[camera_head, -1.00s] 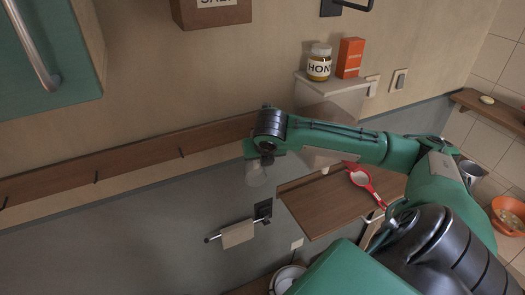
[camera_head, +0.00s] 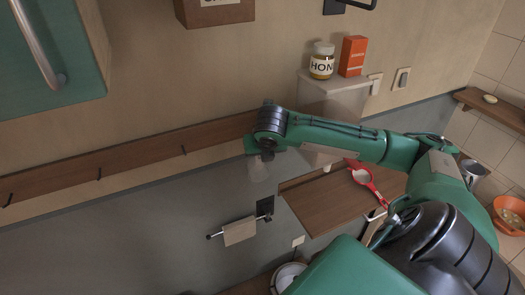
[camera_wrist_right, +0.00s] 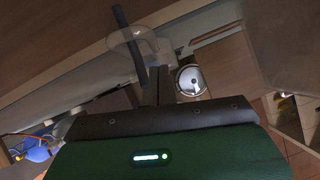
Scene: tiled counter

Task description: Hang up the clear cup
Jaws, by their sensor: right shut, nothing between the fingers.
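The clear cup (camera_head: 257,170) is a faint see-through shape just below my right gripper (camera_head: 266,155) in the head view, in front of the grey wall. In the right wrist view the clear cup (camera_wrist_right: 133,46) shows as a pale outline just beyond the fingers. A dark rod (camera_wrist_right: 121,28) overlaps that outline; I cannot tell whether it passes through the cup's handle. My right gripper (camera_wrist_right: 158,84) is shut with nothing between its fingers, close to the cup. The wooden peg rail (camera_head: 135,160) runs along the wall, its right end hidden by my wrist. My left gripper is not in view.
Bare pegs (camera_head: 183,150) stick out along the rail to the left. A shelf with a honey jar (camera_head: 321,62) and an orange box (camera_head: 352,56) is above my forearm. A towel bar (camera_head: 240,230) is beneath the cup.

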